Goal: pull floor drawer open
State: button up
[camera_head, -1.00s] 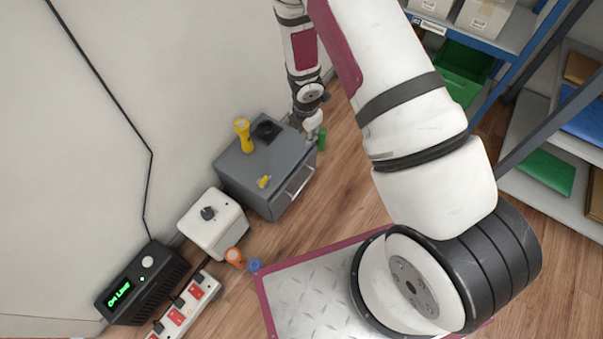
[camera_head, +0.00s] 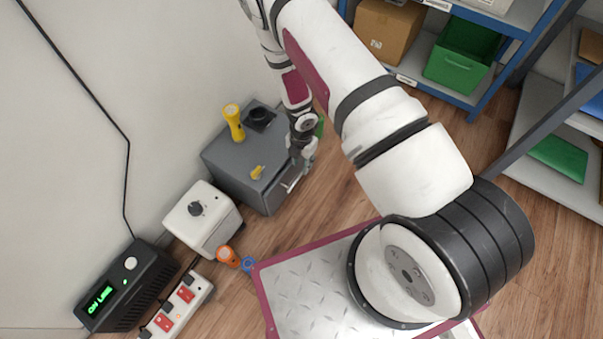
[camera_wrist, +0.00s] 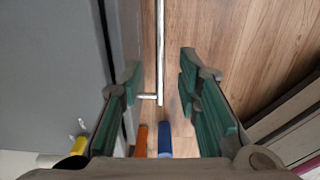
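The floor drawer is in a low grey cabinet (camera_head: 228,165) standing on the wood floor against the wall. Its front faces right, with a pale bar handle (camera_head: 292,183); the drawer looks shut. In the wrist view the metal handle (camera_wrist: 160,50) runs up and down the picture, off the grey cabinet (camera_wrist: 50,70). My gripper (camera_head: 302,165) is at the handle, partly covering it in the head view. In the wrist view my gripper (camera_wrist: 160,85) is open, one finger on each side of the handle. I see no clear contact between the fingers and the bar.
A yellow flashlight (camera_head: 233,122) and a small yellow item (camera_head: 257,172) are on the cabinet. Shelving (camera_head: 470,100) stands at right; floor before the drawer is clear.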

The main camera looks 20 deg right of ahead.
jog(key=shift+f+b, duration=1.2)
jog(key=shift+f, duration=1.5)
grip_shut()
